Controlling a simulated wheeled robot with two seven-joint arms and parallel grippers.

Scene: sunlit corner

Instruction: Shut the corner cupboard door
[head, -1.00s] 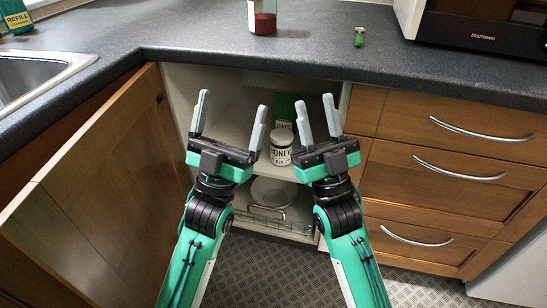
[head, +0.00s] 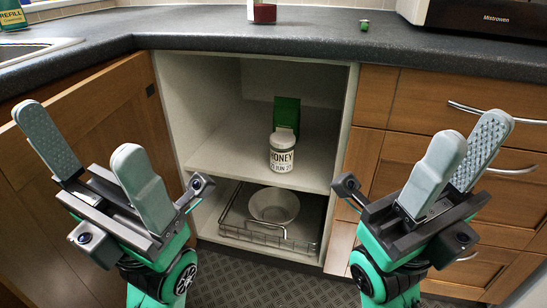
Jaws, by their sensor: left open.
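The corner cupboard (head: 240,125) stands open in the middle of the head view. Its wooden door (head: 120,110) is swung out to the left, partly hidden behind my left gripper. My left gripper (head: 90,160) is open and empty, in front of the door. My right gripper (head: 455,165) is in front of the drawers at the right; its fingers are apart and nothing is between them. Inside the cupboard, a honey jar (head: 282,155) and a green packet (head: 287,113) stand on the shelf. A white bowl (head: 274,205) sits in a wire basket (head: 240,231) below.
The dark worktop (head: 300,36) runs above the cupboard, with a sink (head: 30,48) at the left and a microwave (head: 480,18) at the right. Wooden drawers with metal handles (head: 490,112) stand right of the opening. The patterned floor (head: 270,280) in front looks clear.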

